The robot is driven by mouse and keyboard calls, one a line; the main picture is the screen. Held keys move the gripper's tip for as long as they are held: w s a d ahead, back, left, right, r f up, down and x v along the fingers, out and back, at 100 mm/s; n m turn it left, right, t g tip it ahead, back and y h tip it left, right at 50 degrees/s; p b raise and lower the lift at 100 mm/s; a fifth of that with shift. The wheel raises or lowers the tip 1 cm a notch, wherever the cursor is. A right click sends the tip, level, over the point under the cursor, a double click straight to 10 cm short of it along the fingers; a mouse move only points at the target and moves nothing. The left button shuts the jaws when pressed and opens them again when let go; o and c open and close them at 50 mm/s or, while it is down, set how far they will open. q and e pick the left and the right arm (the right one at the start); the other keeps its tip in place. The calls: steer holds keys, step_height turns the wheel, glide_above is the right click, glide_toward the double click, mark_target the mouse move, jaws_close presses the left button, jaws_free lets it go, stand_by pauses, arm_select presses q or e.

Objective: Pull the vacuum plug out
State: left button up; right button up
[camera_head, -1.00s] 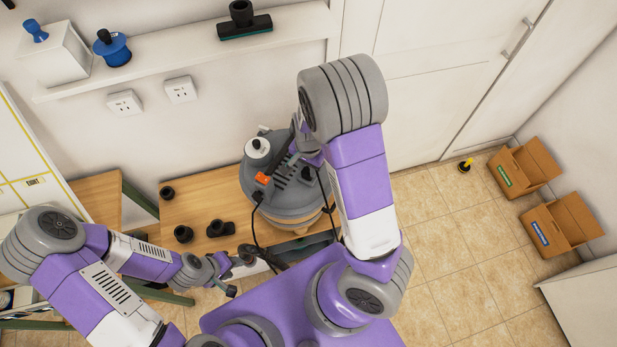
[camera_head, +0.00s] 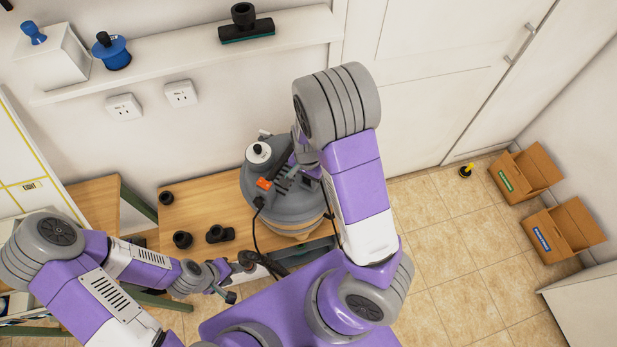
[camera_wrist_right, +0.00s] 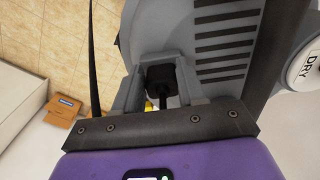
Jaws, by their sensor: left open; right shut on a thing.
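The grey vacuum (camera_head: 288,207) stands on the wooden table, with an orange switch and a white round cap on top. My right gripper (camera_head: 287,180) reaches down at its top from the right. In the right wrist view my right gripper (camera_wrist_right: 159,92) is shut on a black plug (camera_wrist_right: 160,76), with a dark cord running from it toward my wrist. The plug's far end lies against the vacuum's grey body, and I cannot tell whether it is seated. My left gripper (camera_head: 228,285) is open and empty, low at the left beside the black hose end.
Two white wall sockets (camera_head: 181,93) are empty. Black fittings (camera_head: 220,233) lie on the table (camera_head: 203,200) left of the vacuum. A black cable (camera_head: 256,232) hangs down the vacuum's front. A shelf (camera_head: 170,56) runs above. Cardboard boxes (camera_head: 565,232) stand on the floor at right.

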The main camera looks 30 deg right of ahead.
steer(key=shift+w+d, duration=0.1)
steer(key=shift+d, duration=0.35)
steer(key=shift+w+d+r+p, duration=0.1)
steer(key=shift+r+p, duration=0.05)
steer(key=shift+p, duration=0.2)
jaws_close()
steer(key=shift+w+d+r, duration=0.1)
steer(key=shift+w, duration=0.25)
steer(key=shift+s+r+p, duration=0.15)
steer(key=shift+r+p, duration=0.3)
steer(key=shift+p, duration=0.15)
steer(key=shift+a+r+p, duration=0.25)
steer(key=shift+r+p, duration=1.95)
